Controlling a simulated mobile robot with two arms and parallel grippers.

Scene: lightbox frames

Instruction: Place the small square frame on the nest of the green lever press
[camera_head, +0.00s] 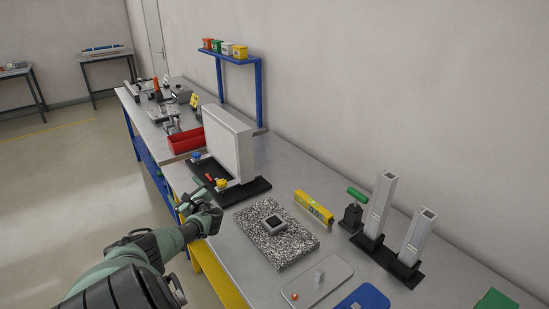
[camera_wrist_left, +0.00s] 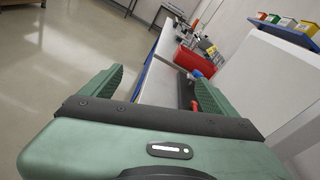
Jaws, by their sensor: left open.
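A small square frame (camera_head: 273,223), dark-edged with a lighter middle, lies on the speckled granite plate (camera_head: 288,252). A small dark device with a green handle (camera_head: 358,194) stands to its right, beside two light grey upright columns; it may be the green lever press. I cannot make out its nest. My left gripper (camera_head: 182,194) is to the left of the granite plate, near the table's front edge, apart from the frame. In the left wrist view its green fingers (camera_wrist_left: 158,88) are spread with nothing held between them. My right gripper is not in view.
A large white panel on a black base (camera_head: 232,146) stands close beyond my left gripper. A red bin (camera_head: 186,141) is behind it. A yellow level (camera_head: 314,207) lies right of the granite plate. A grey tray (camera_head: 332,271) and blue tray (camera_head: 368,300) are in front.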

